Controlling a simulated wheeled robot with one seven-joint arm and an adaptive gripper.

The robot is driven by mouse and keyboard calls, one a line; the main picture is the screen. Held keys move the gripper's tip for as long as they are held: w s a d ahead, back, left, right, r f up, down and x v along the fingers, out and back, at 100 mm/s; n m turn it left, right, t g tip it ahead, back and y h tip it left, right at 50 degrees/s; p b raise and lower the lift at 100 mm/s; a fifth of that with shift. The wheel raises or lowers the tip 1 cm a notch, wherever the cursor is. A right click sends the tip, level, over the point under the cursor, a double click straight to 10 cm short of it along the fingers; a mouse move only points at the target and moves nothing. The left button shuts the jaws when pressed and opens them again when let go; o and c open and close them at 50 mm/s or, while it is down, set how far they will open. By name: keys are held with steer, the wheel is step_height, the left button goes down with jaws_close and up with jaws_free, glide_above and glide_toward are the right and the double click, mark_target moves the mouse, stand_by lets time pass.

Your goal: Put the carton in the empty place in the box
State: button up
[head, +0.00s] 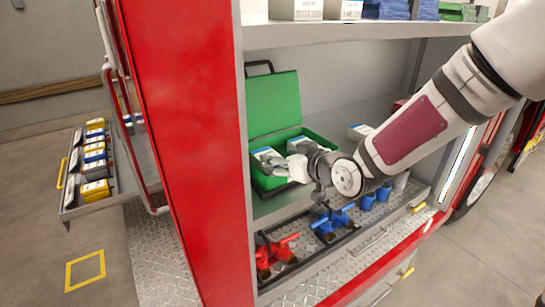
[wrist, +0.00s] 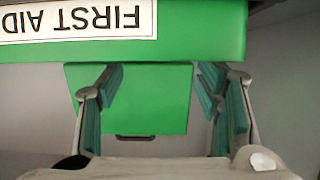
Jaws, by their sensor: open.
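The green box (head: 262,183) stands open on the middle shelf in the head view, its lid (head: 273,104) raised at the back. White-and-blue cartons show in it, one at the left (head: 267,155) and one farther back (head: 297,144). Another carton (head: 360,131) lies on the shelf to the right of the box. My gripper (head: 283,168) is at the box's front side and hides part of its inside. In the wrist view my gripper (wrist: 160,85) is open, with nothing between its fingers. The box front (wrist: 200,40), with an upside-down label, and the lid (wrist: 130,95) show there.
Red and blue fittings (head: 325,226) stand in a tray below the shelf. A red cabinet wall (head: 190,130) bounds the left side. The upper shelf (head: 340,32) carries several packages. My arm crosses the compartment's right side.

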steer(key=p+v, duration=0.1)
steer(key=v, duration=0.4)
steer(key=shift+s+r, duration=0.1)
steer(key=shift+s, duration=0.05)
steer(key=s+d+r+m+g+h, duration=0.1)
steer(key=s+d+r+m+h, duration=0.1)
steer(key=s+d+h, duration=0.3)
steer(key=s+d+r+m+g+h, duration=0.1)
steer(key=s+d+r+h, duration=0.25)
steer(key=d, duration=0.45)
steer(key=s+d+r+m+g, duration=0.1)
steer(key=s+r+m, duration=0.1)
steer(key=s, duration=0.8)
steer(key=s+d+r+m+g, duration=0.1)
steer(key=s+r+m+g, duration=0.1)
steer(key=s, duration=0.8)
steer(key=shift+d+g+y, duration=0.3)
steer(key=shift+d+y, duration=0.05)
steer(key=shift+f, duration=0.1)
steer(key=shift+w+f+b, duration=0.85)
steer(key=shift+w+b, duration=0.05)
